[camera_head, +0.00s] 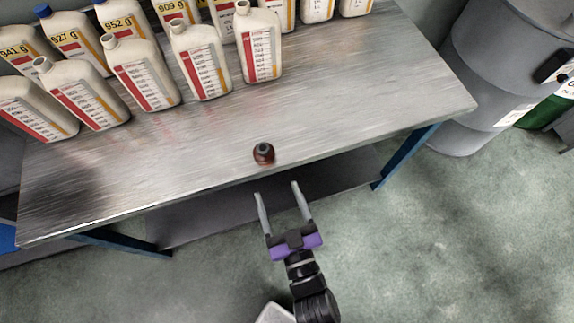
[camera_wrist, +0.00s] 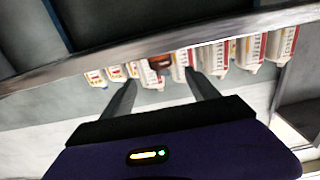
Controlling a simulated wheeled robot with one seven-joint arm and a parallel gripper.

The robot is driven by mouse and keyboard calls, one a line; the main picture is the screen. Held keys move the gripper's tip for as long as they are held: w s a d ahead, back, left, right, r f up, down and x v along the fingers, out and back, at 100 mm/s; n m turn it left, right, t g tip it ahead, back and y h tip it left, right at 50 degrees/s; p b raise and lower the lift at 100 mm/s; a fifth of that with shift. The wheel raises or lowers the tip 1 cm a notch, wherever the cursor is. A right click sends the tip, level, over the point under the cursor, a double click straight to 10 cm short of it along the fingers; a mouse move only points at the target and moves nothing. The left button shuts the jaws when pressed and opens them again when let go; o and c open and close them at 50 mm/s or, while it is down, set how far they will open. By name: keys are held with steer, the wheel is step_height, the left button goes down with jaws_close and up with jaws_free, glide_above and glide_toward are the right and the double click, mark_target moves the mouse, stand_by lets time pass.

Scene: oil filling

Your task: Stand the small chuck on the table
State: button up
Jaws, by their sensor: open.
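The small chuck (camera_head: 263,154) is a small reddish-brown piece with a dark top. It sits on the metal table (camera_head: 330,110) close to the front edge and appears upright. In the wrist view the chuck (camera_wrist: 160,62) shows upside down, ahead of and between the fingertips. My gripper (camera_head: 276,188) is open and empty, in front of the table's front edge and pointing at the chuck. The fingers are apart from the chuck and do not touch it. In the wrist view both dark fingers of my gripper (camera_wrist: 162,78) are spread.
Several cream oil bottles (camera_head: 202,62) with red and yellow labels stand in rows at the back of the table. The tabletop around the chuck is clear. A lower shelf (camera_head: 230,215) and blue legs (camera_head: 405,158) are below. A grey drum (camera_head: 490,75) stands at the right.

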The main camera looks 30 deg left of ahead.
steer(key=shift+d, duration=0.1)
steer(key=s+d+m+t+h, duration=0.2)
steer(key=d+m+h, duration=0.15)
steer(key=d, duration=0.95)
steer(key=s+d+r+m+h, duration=0.2)
steer(key=s+d+r+h, duration=0.1)
steer(key=d, duration=0.3)
steer(key=s+d+r+m+t+h, duration=0.1)
steer(key=s+d+r+m+h, duration=0.1)
steer(key=s+d+r, duration=0.3)
steer(key=s+d+r+m+h, duration=0.2)
steer(key=s+d+r+h, duration=0.2)
steer(key=d, duration=0.5)
steer(key=shift+s+r+h, duration=0.35)
steer(key=shift+r+h, duration=0.1)
steer(key=shift+h, duration=0.1)
steer(key=shift+o, duration=0.3)
steer(key=shift+s+d+r, duration=0.15)
steer(key=shift+r, duration=0.15)
